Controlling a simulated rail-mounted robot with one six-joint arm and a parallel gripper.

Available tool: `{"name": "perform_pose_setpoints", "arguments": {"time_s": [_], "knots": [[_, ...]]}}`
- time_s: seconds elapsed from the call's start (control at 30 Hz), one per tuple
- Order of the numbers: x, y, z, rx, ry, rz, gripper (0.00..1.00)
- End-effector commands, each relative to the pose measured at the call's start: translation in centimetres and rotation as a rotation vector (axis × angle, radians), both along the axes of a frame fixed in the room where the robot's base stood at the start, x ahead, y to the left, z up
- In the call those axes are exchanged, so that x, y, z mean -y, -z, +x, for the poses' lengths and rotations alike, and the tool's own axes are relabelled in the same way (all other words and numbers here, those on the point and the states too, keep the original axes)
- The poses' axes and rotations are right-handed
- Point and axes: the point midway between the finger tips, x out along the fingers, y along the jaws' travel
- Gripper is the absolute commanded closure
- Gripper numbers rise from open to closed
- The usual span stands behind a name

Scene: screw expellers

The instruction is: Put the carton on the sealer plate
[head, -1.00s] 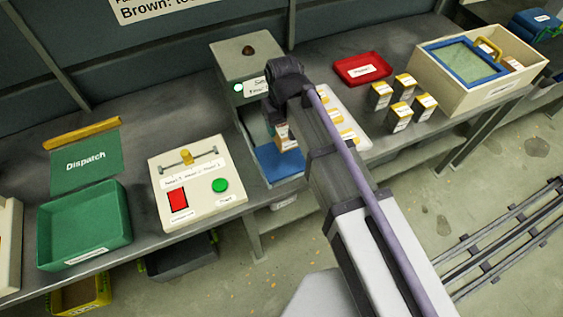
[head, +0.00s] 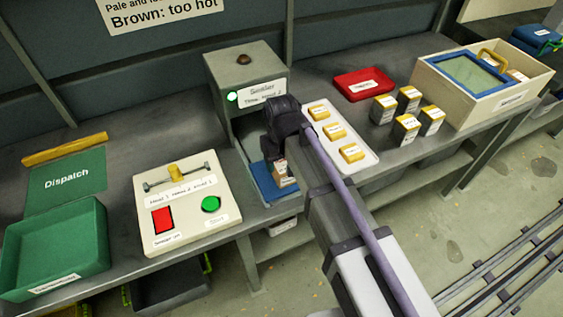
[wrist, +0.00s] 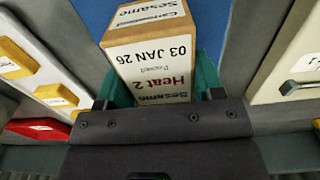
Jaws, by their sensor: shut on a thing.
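My gripper (wrist: 160,92) is shut on the carton (wrist: 150,58), a brown box with a white label reading "Sesame Heat 2" and "03 JAN 26". In the head view the carton (head: 284,173) shows just below the dark wrist, over the right part of the blue sealer plate (head: 262,186). The blue plate also fills the top middle of the wrist view (wrist: 211,22), beyond the carton. The grey sealer (head: 246,78) stands behind it with a lit green lamp. I cannot tell whether the carton touches the plate. The arm hides part of the plate.
A white tray (head: 371,158) with yellow-topped blocks lies right of the sealer. A control panel (head: 228,215) with red and green buttons stands left. Several cartons (head: 407,128), a red tray (head: 352,91) and a cream crate (head: 443,88) are further right. A green dispatch tray (head: 98,250) is far left.

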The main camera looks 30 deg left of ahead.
Motion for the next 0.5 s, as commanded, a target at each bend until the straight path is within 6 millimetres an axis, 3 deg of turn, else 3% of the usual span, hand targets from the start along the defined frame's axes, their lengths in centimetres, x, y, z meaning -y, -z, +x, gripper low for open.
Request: {"name": "perform_pose_setpoints", "arguments": {"time_s": [0.1, 0.13, 0.37, 0.5], "knots": [[0.0, 0.52, 0.0, 0.0, 0.0, 0.0, 0.7], [0.0, 0.35, 0.0, 0.0, 0.0, 0.0, 0.36], [0.0, 0.31, 0.0, 0.0, 0.0, 0.0, 0.14], [0.0, 0.31, 0.0, 0.0, 0.0, 0.0, 0.13]]}}
